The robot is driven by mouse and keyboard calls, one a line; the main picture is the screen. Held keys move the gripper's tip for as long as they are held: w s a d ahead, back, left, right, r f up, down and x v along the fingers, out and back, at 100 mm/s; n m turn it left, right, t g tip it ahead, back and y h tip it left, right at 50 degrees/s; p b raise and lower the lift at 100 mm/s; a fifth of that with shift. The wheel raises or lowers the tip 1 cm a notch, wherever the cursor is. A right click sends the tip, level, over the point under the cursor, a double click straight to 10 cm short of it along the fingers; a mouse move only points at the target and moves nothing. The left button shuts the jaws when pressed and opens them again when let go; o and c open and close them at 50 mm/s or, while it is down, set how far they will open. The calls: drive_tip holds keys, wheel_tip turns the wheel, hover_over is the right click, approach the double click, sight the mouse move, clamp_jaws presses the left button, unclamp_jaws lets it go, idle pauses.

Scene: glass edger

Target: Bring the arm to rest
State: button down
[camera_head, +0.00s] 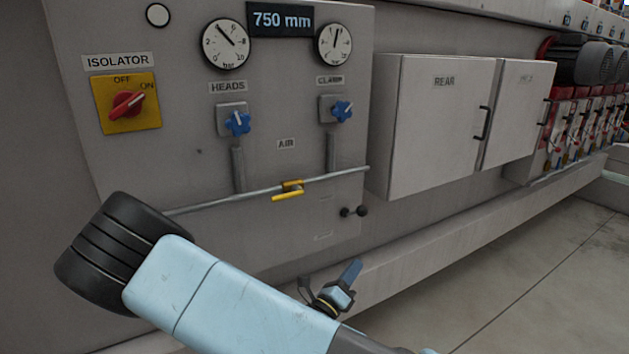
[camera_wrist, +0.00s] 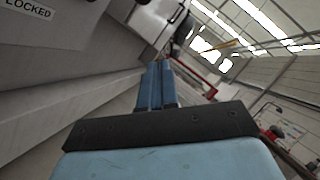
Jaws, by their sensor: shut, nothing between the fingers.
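My arm crosses the lower left of the head view, light blue with a black ribbed joint. My gripper (camera_head: 350,272) shows low in the middle of that view, in front of the machine's base. In the wrist view, my gripper (camera_wrist: 160,68) has its two blue fingers side by side and pressed together, with nothing between them. It is clear of the panel and touches nothing that I can see.
The grey machine panel carries a red isolator switch (camera_head: 127,104), two gauges, blue knobs (camera_head: 237,122) and a yellow-handled air valve (camera_head: 288,193). Cabinets (camera_head: 435,130) stand to the right. Open floor (camera_head: 540,270) lies at the lower right.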

drive_tip(key=s+d+r+m+g+y, duration=0.2)
drive_tip(key=s+d+r+m+g, duration=0.25)
drive_tip(key=d+m+g, duration=0.4)
drive_tip(key=s+d+r+m+g+y, duration=0.25)
drive_tip(key=s+d+m+g, duration=0.25)
drive_tip(key=m+g, duration=0.65)
drive_tip(key=s+a+r+m+t+y, duration=0.1)
drive_tip(key=s+r+m+t+y, duration=0.3)
drive_tip(key=r+m, duration=0.4)
drive_tip(key=s+r+m+t+y, duration=0.5)
drive_tip(key=r+m, duration=0.4)
drive_tip(key=r, duration=0.4)
drive_tip(key=shift+s+a+r+m+y, duration=0.15)
drive_tip(key=shift+s+a+m+y, duration=0.25)
drive_tip(key=shift+s, duration=0.65)
